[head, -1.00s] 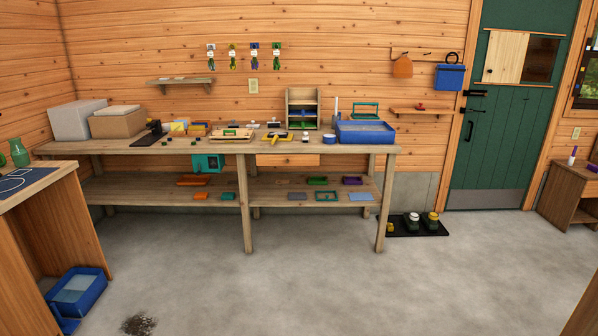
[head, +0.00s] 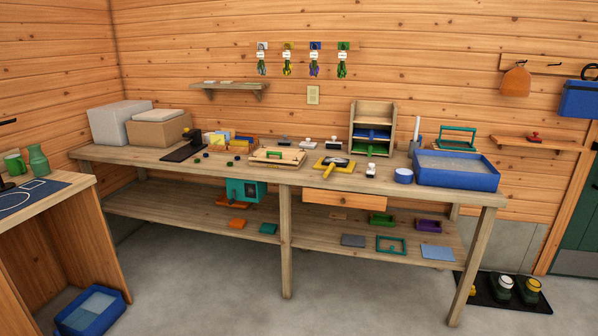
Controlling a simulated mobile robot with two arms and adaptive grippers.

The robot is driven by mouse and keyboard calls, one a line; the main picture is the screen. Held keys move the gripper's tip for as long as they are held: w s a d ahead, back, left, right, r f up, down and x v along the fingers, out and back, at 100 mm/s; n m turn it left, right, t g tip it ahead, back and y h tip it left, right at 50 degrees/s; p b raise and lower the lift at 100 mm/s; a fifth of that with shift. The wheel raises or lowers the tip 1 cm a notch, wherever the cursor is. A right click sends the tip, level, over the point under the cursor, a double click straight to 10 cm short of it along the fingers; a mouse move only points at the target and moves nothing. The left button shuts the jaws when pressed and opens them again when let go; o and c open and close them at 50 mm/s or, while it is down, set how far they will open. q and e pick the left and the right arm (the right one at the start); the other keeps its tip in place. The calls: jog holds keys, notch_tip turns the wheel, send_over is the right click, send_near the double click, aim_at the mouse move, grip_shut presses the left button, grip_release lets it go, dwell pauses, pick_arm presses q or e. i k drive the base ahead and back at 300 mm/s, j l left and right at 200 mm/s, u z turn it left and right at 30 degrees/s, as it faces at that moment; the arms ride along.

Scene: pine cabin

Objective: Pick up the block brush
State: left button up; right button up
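I cannot tell for sure which thing is the block brush. On the long wooden workbench (head: 230,170), several small block-like tools with dark and white parts stand towards the back, among them one left of the shelf unit (head: 307,144) and one nearer to it (head: 331,142). A dark-topped tool (head: 338,161) lies on a yellow frame or tray (head: 321,168). A small white upright piece (head: 370,171) stands to its right. All are small at this distance. Neither of my grippers is in view.
A blue bin (head: 455,181) stands at the bench's right end. A small shelf unit (head: 390,112) stands at the back. A side table (head: 60,200) is at the left, with a blue tub (head: 92,318) on the floor. The grey floor (head: 220,300) before the bench is clear.

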aim_at(370, 173)
jog(key=i+l, duration=0.1)
jog(key=l, duration=0.3)
jog(key=i+l, duration=0.1)
jog(key=l, duration=0.25)
jog(key=i+l+z, duration=0.1)
jog(key=l, duration=0.3)
jog(key=i+l, duration=0.1)
jog(key=l, duration=0.25)
jog(key=i+l, duration=0.1)
jog(key=l, duration=0.25)
